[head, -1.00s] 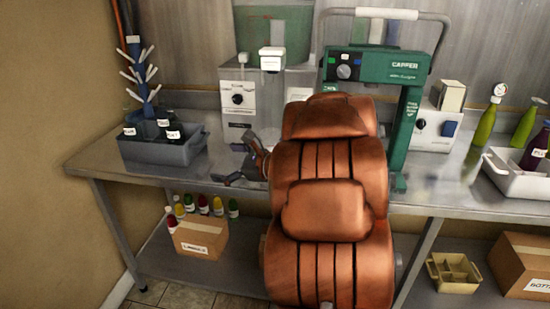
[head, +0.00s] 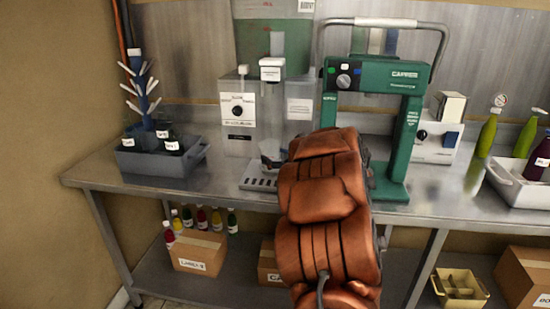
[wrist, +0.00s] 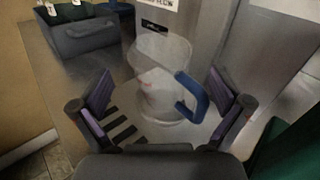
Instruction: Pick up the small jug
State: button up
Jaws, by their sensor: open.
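The small jug (wrist: 160,85) is clear, with a blue handle (wrist: 192,97) on its right side and faint red markings. In the head view the jug (head: 270,152) shows only partly, beside my orange arm, under the white dispenser. My gripper is hidden behind my arm there.
The dispenser (head: 240,108) stands right behind the jug. A green capper frame (head: 400,135) stands close on the right. A grey bin (head: 165,160) with dark bottles is at the left. The steel bench (head: 110,172) is clear between bin and drip tray.

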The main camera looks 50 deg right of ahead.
jog(key=shift+w+d+r, duration=0.1)
jog(key=shift+w+d, duration=0.05)
jog(key=shift+w, duration=0.95)
jog(key=shift+c, duration=0.3)
jog(key=c, duration=1.2)
jog(key=shift+o, duration=0.2)
